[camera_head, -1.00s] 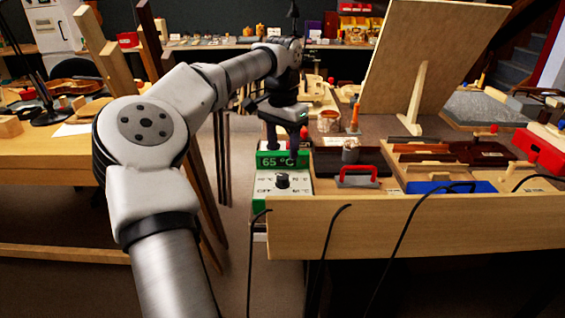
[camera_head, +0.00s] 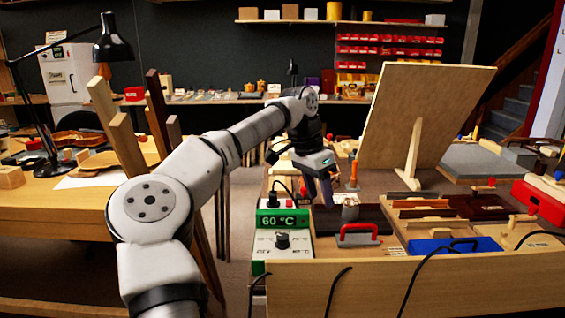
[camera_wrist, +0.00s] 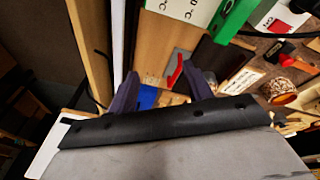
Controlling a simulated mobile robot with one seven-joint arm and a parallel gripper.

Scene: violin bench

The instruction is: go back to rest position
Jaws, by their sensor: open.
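My gripper (camera_head: 322,188) is raised above the bench, right of and above the green and white temperature box (camera_head: 284,262), apart from it. Its two dark fingers (camera_wrist: 163,72) are spread, with nothing between them in the wrist view. The box has a green display (camera_head: 279,221) reading 60 °C and a black knob (camera_head: 282,240). Part of the box also shows at the top of the wrist view (camera_wrist: 197,10). My arm reaches from the lower left over the aisle to the bench.
A red-handled tool (camera_head: 357,234), a blue block (camera_head: 455,245) and a large leaning board (camera_head: 428,110) are on the bench (camera_head: 440,283). A red box (camera_head: 538,203) is at right. Another table (camera_head: 60,208) with a black lamp (camera_head: 113,48) stands left. Dark cables hang in front.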

